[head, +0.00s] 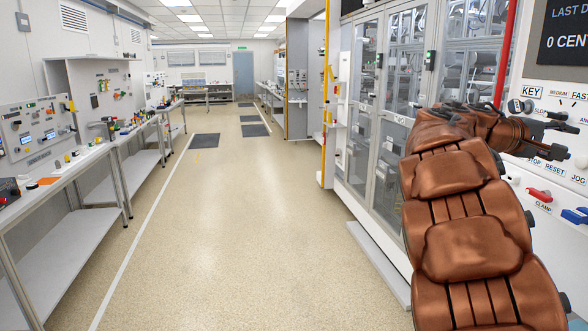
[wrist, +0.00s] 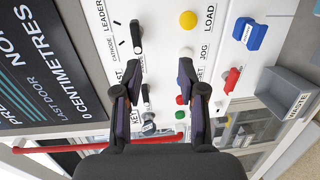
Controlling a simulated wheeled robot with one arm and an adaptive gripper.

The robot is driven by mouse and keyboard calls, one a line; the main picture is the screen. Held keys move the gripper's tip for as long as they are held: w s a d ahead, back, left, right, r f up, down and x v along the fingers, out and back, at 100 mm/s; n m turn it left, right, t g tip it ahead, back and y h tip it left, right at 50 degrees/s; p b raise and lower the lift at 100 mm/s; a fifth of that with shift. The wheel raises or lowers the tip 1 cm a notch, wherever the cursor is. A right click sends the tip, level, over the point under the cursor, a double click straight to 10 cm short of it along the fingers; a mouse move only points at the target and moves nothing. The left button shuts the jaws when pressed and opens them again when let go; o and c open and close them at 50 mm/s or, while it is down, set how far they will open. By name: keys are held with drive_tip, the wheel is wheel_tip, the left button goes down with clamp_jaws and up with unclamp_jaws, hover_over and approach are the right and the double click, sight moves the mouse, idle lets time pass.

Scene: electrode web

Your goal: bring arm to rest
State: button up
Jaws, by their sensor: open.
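My arm (head: 470,230), copper-coloured and padded, rises at the right of the head view and bends toward the control panel. My gripper (head: 562,138) is at its end, in front of the white panel (head: 540,92). In the wrist view my gripper (wrist: 160,68) has its two dark fingers well apart, with nothing between them but panel surface behind. It appears clear of the panel's controls, though the exact gap is hard to tell.
The panel carries a key switch (wrist: 148,124), yellow button (wrist: 188,20), blue switch (wrist: 248,34), red lever (wrist: 232,80) and grey waste bin (wrist: 285,92). A red post (head: 506,50) and glazed cabinets (head: 400,90) stand beside my arm. The aisle floor (head: 230,230) is clear.

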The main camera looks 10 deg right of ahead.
drive_tip(key=s+a+f+t+y, duration=0.1)
drive_tip(key=s+a+f+y, duration=0.45)
drive_tip(key=a+f, duration=0.55)
drive_tip(key=s+a+f+y, duration=0.4)
drive_tip(key=s+a+f, duration=0.2)
drive_tip(key=a+f, duration=0.45)
drive_tip(key=s+a+f+y, duration=0.2)
drive_tip(key=s+a+f, duration=0.3)
drive_tip(key=a, duration=0.2)
drive_tip(key=s+a+f+g+y, duration=0.1)
drive_tip(key=s+a+f+y, duration=0.2)
drive_tip(key=s+a+f, duration=0.2)
drive_tip(key=s+a+f+n+y, duration=0.1)
drive_tip(key=s+a+f, duration=0.4)
drive_tip(key=a, duration=0.5)
drive_tip(key=shift+s+a+y+p, duration=0.15)
drive_tip(key=shift+y+p, duration=0.3)
drive_tip(key=shift+y, duration=0.2)
